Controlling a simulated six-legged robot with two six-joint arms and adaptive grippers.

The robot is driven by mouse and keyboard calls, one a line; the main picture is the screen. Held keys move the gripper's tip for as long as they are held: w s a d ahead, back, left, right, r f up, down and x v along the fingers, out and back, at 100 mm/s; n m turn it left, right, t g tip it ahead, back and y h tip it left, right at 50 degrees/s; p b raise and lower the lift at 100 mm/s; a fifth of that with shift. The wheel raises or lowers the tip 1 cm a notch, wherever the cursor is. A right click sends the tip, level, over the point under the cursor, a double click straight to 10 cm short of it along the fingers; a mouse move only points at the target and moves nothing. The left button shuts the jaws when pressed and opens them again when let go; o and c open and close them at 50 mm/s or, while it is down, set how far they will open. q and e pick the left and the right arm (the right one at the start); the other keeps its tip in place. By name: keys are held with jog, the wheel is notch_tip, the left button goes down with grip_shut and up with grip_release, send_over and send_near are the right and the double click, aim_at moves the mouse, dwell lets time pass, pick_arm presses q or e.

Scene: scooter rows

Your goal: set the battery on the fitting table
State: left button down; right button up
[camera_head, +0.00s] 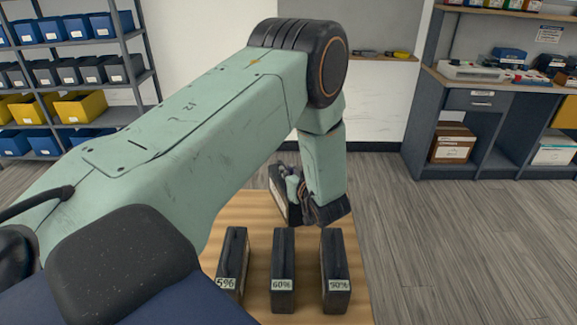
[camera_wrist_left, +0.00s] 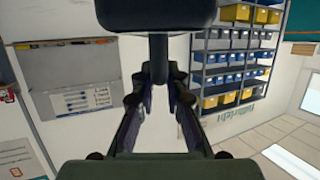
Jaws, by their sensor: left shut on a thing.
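My left gripper (camera_head: 303,196) is over the far part of a wooden-topped table (camera_head: 357,270). It is shut on a dark battery (camera_head: 277,194) with a pale label, which looks tilted and is partly hidden behind the gripper. In the left wrist view, the fingers of my left gripper (camera_wrist_left: 158,100) close around a dark narrow part of the battery (camera_wrist_left: 157,15). The frames do not show clearly whether the battery touches the table. I cannot tell whether this table is the fitting table. My right gripper is out of view.
Three black batteries stand upright in a row on the wooden table: one label ends in 5% (camera_head: 231,262), the others read 60% (camera_head: 283,270) and 90% (camera_head: 336,270). Shelves with bins (camera_head: 75,75) stand back left, a workbench (camera_head: 495,100) back right. Floor on the right is clear.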

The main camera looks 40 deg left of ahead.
aim_at(292, 213)
pick_arm(q)
jog(key=shift+w+a+f, duration=0.1)
jog(key=shift+a+f, duration=0.05)
jog(key=shift+f, duration=0.7)
notch_tip(292, 213, down, 2)
jog(key=shift+f, duration=0.2)
jog(key=c, duration=1.8)
grip_release()
jog(key=shift+s+f, duration=0.15)
jog(key=shift+s, duration=0.05)
jog(key=shift+o, duration=1.4)
jog(key=shift+s, duration=0.1)
jog(key=shift+o, duration=0.7)
jog(key=shift+d, duration=0.2)
jog(key=shift+a, duration=0.1)
